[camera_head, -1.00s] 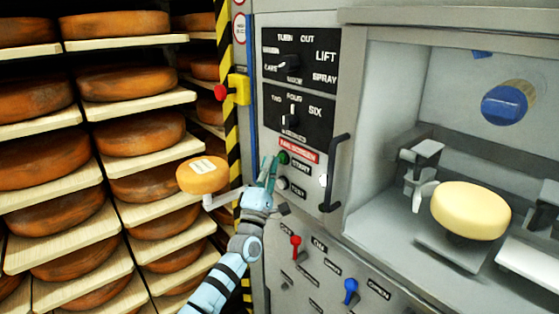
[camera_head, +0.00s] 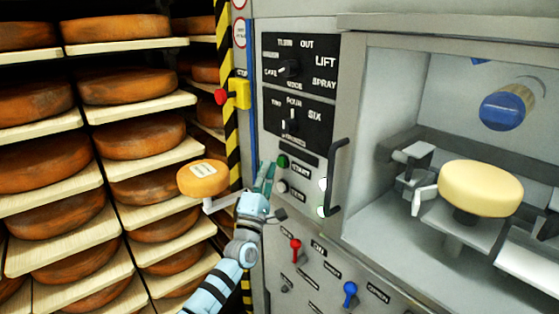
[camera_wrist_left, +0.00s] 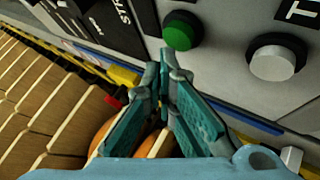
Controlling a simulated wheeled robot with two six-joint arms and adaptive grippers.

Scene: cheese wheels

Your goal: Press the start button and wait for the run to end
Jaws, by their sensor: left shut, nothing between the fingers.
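The green start button (camera_head: 283,161) is on the machine's grey front, with a START label to its right. In the left wrist view the green button (camera_wrist_left: 182,31) stands just beyond my fingertips, with a gap between. My left gripper (camera_head: 267,168) is shut and empty, just left of and below the button; its fingers also show in the left wrist view (camera_wrist_left: 166,62). A pale cheese wheel (camera_head: 481,187) sits on a support inside the machine's open bay. My right gripper is not in view.
A white button (camera_head: 282,187) is below the green one. A door handle (camera_head: 335,178), a red lever (camera_head: 295,249) and a blue lever (camera_head: 350,291) project from the front. A red emergency knob (camera_head: 220,96) and shelves of brown cheeses stand left. A labelled orange cheese (camera_head: 203,178) is beside my gripper.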

